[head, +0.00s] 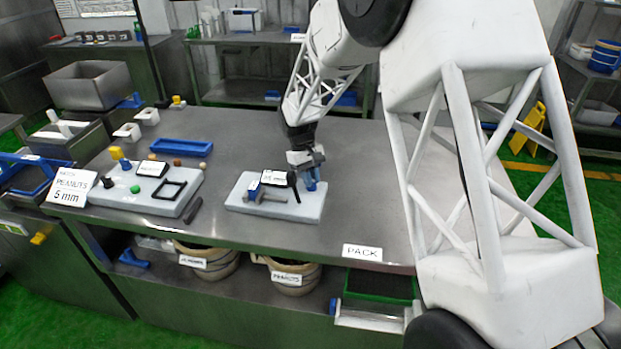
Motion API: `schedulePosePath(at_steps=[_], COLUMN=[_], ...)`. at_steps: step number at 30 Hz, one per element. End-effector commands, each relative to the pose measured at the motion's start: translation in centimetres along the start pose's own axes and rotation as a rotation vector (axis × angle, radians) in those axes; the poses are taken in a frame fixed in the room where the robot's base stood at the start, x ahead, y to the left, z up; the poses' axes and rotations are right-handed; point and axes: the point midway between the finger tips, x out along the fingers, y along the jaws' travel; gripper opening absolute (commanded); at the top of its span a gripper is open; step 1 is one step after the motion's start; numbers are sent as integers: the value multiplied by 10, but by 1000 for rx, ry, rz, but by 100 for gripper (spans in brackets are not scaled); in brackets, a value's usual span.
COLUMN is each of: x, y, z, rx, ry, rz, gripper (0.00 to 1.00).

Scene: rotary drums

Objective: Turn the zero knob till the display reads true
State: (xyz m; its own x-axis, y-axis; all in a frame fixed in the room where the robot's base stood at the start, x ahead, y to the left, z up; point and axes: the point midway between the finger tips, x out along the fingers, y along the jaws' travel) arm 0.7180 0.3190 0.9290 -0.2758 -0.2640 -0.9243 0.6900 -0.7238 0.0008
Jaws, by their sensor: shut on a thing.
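A pale grey-blue board (236,203) lies on the steel table. On it sits a small unit with a white display (273,177), whose reading is too small to make out. A grey metal piece with a blue part (254,190) lies at its front. A dark rounded part (292,180) stands at the unit's right end. My gripper (311,184) points down over the board's right side, with blue at its tips. It is shut on the zero knob, which is mostly hidden between the jaws.
Left on the table, another pale board (128,200) carries yellow, green and black parts. A blue tray (181,147) lies behind it. A PEANUTS 5 mm sign (70,186) stands at the left edge, a PACK sign (362,252) at the front. The table between the boards is mostly clear.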

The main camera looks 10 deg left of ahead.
Motion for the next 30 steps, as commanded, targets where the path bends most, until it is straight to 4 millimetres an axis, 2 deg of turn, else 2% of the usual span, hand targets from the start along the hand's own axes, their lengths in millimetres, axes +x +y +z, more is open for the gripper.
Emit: schedulePosePath(at_steps=[8,19,20,24,30], x=[4,5,5,5,3], y=[0,0,0,0,0], z=[1,1,1,1,0], rx=[67,71,71,70,70], ry=[-6,-7,-7,-7,-4], rz=[-29,-32,-32,-32,-31], gripper=[0,0,18,39,40])
